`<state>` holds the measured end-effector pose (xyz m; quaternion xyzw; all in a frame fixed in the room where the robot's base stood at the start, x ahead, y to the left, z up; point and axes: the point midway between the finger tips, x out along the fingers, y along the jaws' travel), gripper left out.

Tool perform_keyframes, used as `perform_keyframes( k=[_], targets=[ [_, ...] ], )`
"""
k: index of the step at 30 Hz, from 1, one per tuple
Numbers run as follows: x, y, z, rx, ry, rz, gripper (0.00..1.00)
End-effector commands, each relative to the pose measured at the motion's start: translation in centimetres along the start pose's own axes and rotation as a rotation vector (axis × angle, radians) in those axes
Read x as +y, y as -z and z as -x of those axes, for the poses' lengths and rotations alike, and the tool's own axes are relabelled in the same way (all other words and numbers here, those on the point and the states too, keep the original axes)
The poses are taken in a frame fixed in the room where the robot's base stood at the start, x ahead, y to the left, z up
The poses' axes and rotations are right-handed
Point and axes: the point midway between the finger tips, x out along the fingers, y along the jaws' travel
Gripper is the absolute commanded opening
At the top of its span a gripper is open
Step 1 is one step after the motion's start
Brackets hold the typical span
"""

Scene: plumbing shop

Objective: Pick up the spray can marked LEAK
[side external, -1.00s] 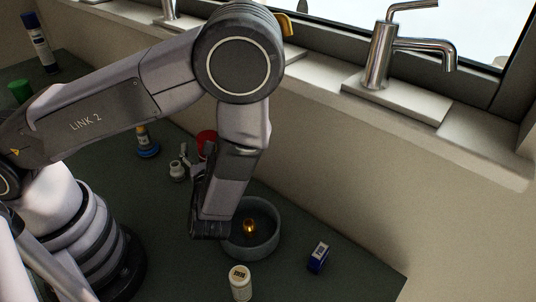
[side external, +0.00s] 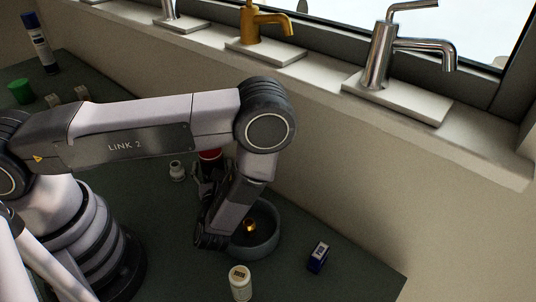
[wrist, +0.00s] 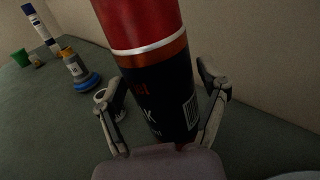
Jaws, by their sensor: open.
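The spray can (wrist: 160,75) is red on top with a white band and a dark lower body. Part of its lettering shows, ending in a K, with a barcode to the right. It stands close in front of the wrist camera, between the two fingers of my gripper (wrist: 156,90), which are apart on either side of it. In the side view only the can's red top (side external: 209,154) shows clearly; my arm hides most of the rest. My gripper (side external: 208,178) is low at the can there. Finger contact cannot be told.
A grey bowl (side external: 272,238) with a brass piece stands beside my wrist. A white jar (side external: 240,284) and blue box (side external: 318,257) are in front. A white fitting (side external: 177,171) is left of the can. The wall runs behind.

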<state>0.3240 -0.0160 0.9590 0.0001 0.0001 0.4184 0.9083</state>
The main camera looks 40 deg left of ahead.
Motion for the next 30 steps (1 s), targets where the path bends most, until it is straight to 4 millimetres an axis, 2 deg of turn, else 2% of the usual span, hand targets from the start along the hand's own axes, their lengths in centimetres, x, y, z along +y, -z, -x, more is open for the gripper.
perform_keyframes(
  k=[3, 6, 14, 27, 30],
  targets=[
    [0.1, 0.0, -2.0, 0.0, -0.005, 0.0, 0.73],
    [0.1, 0.0, -2.9, 0.0, -0.003, 0.0, 0.73],
    [0.0, 0.0, -3.2, 0.0, 0.001, 0.0, 0.73],
    [0.0, 0.0, -3.1, 0.0, 0.001, 0.0, 0.17],
    [0.0, 0.0, -3.1, 0.0, 0.001, 0.0, 0.11]
  ],
)
